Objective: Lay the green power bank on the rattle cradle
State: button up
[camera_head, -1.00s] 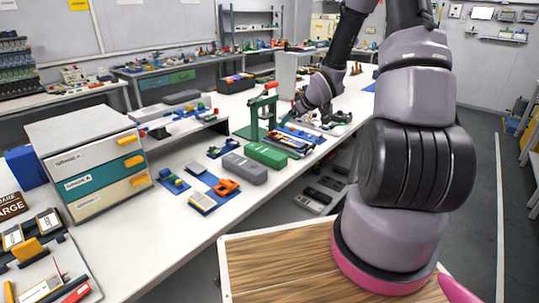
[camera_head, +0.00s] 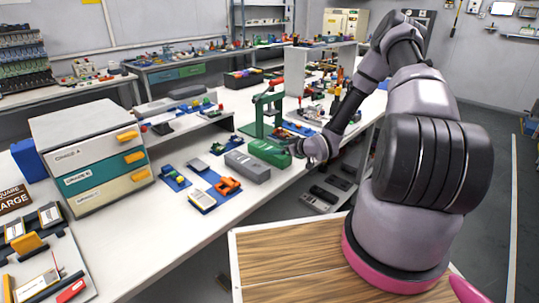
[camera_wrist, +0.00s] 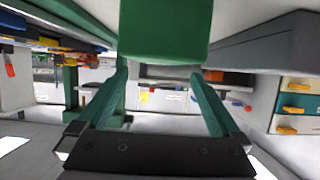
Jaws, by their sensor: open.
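The green power bank (camera_head: 272,153) lies on the white bench near its front edge, beside a grey block. In the wrist view the power bank (camera_wrist: 165,32) fills the top middle, just past my fingertips. My gripper (camera_wrist: 159,76) is open, with its two green fingers spread and nothing between them. In the head view my gripper (camera_head: 297,150) is close to the right end of the power bank. Blue boards lie left of the grey block, one with an orange piece (camera_head: 228,186); I cannot tell for certain which thing is the rattle cradle.
The grey block (camera_head: 247,166) stands close to the power bank's left. A green press (camera_head: 266,110) stands behind. A drawer cabinet (camera_head: 95,160) is at the left. The bench front (camera_head: 165,245) is clear. A wooden-topped surface (camera_head: 285,262) is nearer me.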

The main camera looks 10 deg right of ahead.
aim_at(269, 148)
jog(key=x, duration=0.5)
jog(key=shift+w+f, duration=0.25)
jog(key=shift+f, duration=0.2)
jog(key=shift+c, duration=0.3)
grip_shut()
